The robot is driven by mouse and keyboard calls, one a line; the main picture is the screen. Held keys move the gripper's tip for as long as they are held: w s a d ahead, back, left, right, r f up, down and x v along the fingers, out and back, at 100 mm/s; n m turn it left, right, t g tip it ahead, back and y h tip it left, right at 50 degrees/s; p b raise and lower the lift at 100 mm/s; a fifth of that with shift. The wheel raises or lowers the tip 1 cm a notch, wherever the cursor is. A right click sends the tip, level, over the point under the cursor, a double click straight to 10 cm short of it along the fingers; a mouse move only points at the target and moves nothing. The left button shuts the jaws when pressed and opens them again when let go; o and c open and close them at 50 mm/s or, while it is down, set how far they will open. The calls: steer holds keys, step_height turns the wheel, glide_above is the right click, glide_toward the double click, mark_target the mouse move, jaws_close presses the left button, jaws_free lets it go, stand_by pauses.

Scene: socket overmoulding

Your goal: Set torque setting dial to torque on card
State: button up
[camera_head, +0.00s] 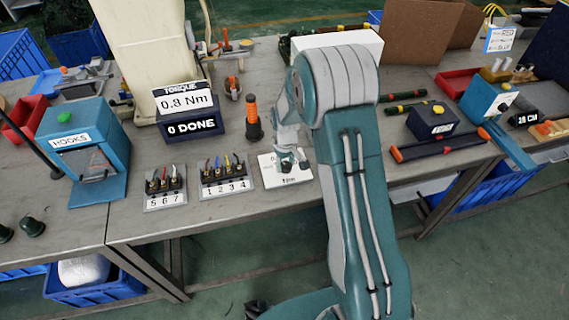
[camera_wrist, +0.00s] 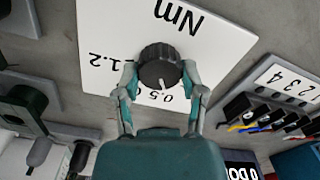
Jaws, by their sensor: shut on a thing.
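The torque card (camera_head: 183,99) reads "TORQUE 0.8 Nm" and stands on the dark "0 DONE" box (camera_head: 192,126). The torque dial is a black ribbed knob (camera_wrist: 160,66) on a white plate marked "Nm" (camera_wrist: 120,25), which lies on the table (camera_head: 268,170). My gripper (camera_wrist: 160,78) has one finger on each side of the knob and is shut on it. In the wrist view the knob's white pointer line points down the picture, close to the upside-down "0.5". "1.2" shows at the left; other numbers are partly hidden by the fingers.
Connector blocks 1-4 (camera_head: 226,187) and 5-7 (camera_head: 165,200) stand left of the plate. An orange-handled screwdriver (camera_head: 252,118) stands upright behind it. A blue "HOOKS" box (camera_head: 84,145) is farther left. Red-and-black tools lie to the right.

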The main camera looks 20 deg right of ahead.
steer(key=m, duration=0.5)
steer(key=shift+s+f+m, duration=0.2)
steer(key=shift+m, duration=0.1)
steer(key=m, duration=0.5)
steer(key=shift+m, duration=0.4)
steer(key=o, duration=1.1)
steer(key=shift+o, duration=0.2)
steer(key=shift+r, duration=0.1)
steer(key=shift+w, duration=0.1)
